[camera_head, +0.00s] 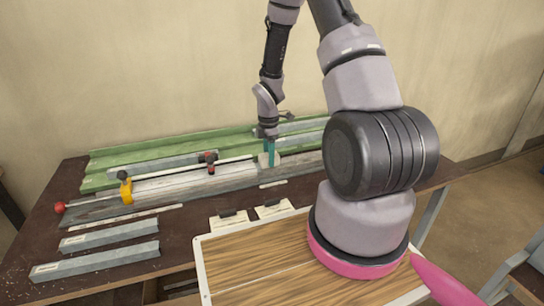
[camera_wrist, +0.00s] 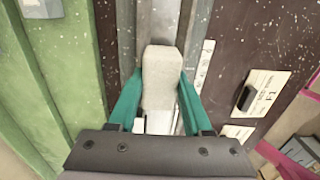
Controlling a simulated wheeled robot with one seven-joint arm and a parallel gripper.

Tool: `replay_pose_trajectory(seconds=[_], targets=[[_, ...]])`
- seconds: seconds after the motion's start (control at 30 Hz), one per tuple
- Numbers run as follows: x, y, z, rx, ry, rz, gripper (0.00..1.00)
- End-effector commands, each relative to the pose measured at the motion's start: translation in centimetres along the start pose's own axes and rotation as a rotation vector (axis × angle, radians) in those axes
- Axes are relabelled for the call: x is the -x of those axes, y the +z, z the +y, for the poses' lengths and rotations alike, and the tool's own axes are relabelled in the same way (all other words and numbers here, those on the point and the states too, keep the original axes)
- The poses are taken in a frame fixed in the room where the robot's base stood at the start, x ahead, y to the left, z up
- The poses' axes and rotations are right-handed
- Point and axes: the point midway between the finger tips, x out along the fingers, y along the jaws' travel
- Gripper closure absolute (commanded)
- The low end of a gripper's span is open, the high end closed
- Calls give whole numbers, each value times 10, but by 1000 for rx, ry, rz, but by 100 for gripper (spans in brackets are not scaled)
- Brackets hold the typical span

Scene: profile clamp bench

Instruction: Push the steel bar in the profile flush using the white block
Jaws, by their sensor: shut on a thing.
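My gripper (camera_head: 270,152) points down over the long grey profile (camera_head: 165,187) on the bench, right of its middle. Its two teal fingers are shut on the white block (camera_wrist: 161,78), which shows between them in the wrist view. In the head view the block (camera_head: 264,160) sits low at the profile, partly hidden by a finger. A light grey metal strip (camera_wrist: 158,22), apparently the steel bar, runs along the profile beyond the block in the wrist view. The block hides where the strip ends, so I cannot tell whether they touch.
Green profiles (camera_head: 105,163) lie behind. Loose grey bars (camera_head: 110,235) lie front left. Two label cards (camera_head: 230,221) and a wood-topped board (camera_head: 270,275) are in front.

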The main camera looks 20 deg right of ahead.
Motion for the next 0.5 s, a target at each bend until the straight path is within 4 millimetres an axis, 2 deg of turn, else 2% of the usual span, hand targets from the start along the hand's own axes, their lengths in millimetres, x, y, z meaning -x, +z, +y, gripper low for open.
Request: replay_pose_trajectory(seconds=[0.5], targets=[[0,-19,0,-1,0,0,100]])
